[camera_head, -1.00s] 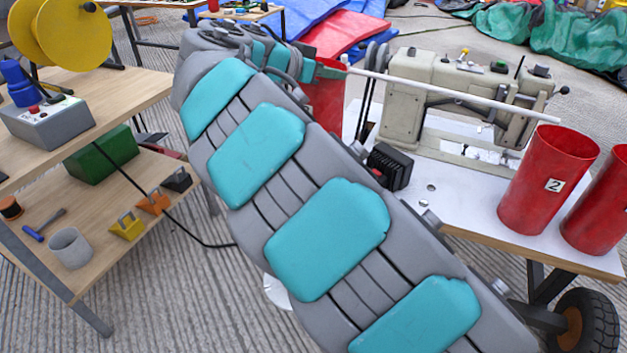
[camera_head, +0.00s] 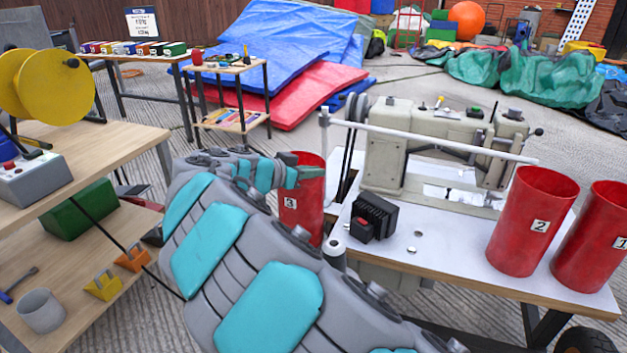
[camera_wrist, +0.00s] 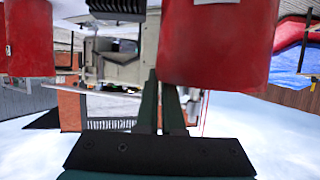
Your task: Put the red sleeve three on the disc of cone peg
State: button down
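The red sleeve three (camera_head: 312,207) is a tall red tube with a white "3" label. It appears upright beside the left edge of the white table. My gripper (camera_head: 312,174) meets its upper right side. In the wrist view the red sleeve (camera_wrist: 218,45) fills the upper right, and my gripper's two dark fingers (camera_wrist: 161,85) are close together at its wall, so it looks gripped there. The sleeve's lower end is partly behind my arm. I cannot pick out the cone peg or its disc in either view.
Sleeve two (camera_head: 532,222) and sleeve one (camera_head: 594,238) stand on the right of the white table (camera_head: 445,262). A sewing machine (camera_head: 392,150) and a black box (camera_head: 373,217) are also on it. A wooden bench (camera_head: 110,150) stands at left.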

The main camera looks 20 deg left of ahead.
notch_tip(320, 180, down, 2)
jog(key=shift+f, duration=0.1)
jog(key=c, duration=1.1)
grip_release()
jog(key=shift+o, duration=0.2)
jog(key=v, duration=1.2)
